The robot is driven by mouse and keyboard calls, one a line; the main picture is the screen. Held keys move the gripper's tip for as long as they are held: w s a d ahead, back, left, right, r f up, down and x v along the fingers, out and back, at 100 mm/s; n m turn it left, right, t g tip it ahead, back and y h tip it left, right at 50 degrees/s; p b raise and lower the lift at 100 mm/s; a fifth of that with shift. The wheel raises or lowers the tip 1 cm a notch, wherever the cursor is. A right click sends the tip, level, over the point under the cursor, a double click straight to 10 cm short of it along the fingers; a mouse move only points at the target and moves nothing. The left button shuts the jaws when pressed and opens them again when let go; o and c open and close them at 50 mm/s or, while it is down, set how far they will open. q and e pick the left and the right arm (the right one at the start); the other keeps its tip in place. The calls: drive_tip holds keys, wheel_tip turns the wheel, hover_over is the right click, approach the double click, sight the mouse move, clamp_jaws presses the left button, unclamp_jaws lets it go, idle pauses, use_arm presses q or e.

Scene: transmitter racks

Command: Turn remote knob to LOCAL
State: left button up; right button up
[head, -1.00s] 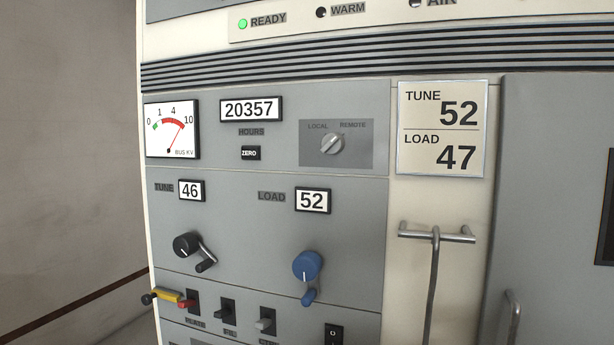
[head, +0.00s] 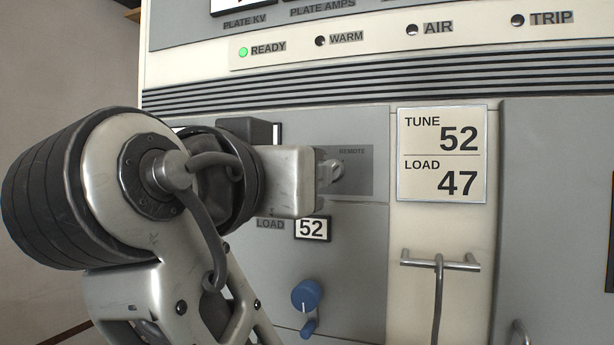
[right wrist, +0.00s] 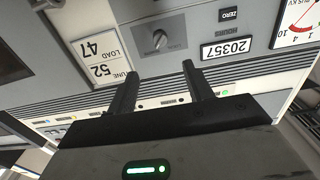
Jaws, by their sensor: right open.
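In the head view the REMOTE label shows, and LOCAL is hidden behind my arm. My right gripper (head: 322,170) overlaps the knob's left side there; contact cannot be told. In the right wrist view the panel appears upside down, with the knob (right wrist: 160,40) beyond the open, empty fingers of my right gripper (right wrist: 160,69), apart from them and roughly in line with the gap. The knob's pointer is too small to read now. My left gripper is not in view.
The TUNE/LOAD placard (head: 442,154) is right of the plate. A blue crank (head: 306,295) is below, and a metal handle (head: 440,262) stands out at lower right. The hours counter (right wrist: 229,48) is beside the knob plate.

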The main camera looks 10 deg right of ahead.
drive_tip(key=p+x, duration=0.3)
drive_tip(key=x, duration=1.1)
drive_tip(key=shift+w+d, duration=0.15)
drive_tip(key=shift+w, duration=0.15)
drive_tip(key=c, duration=1)
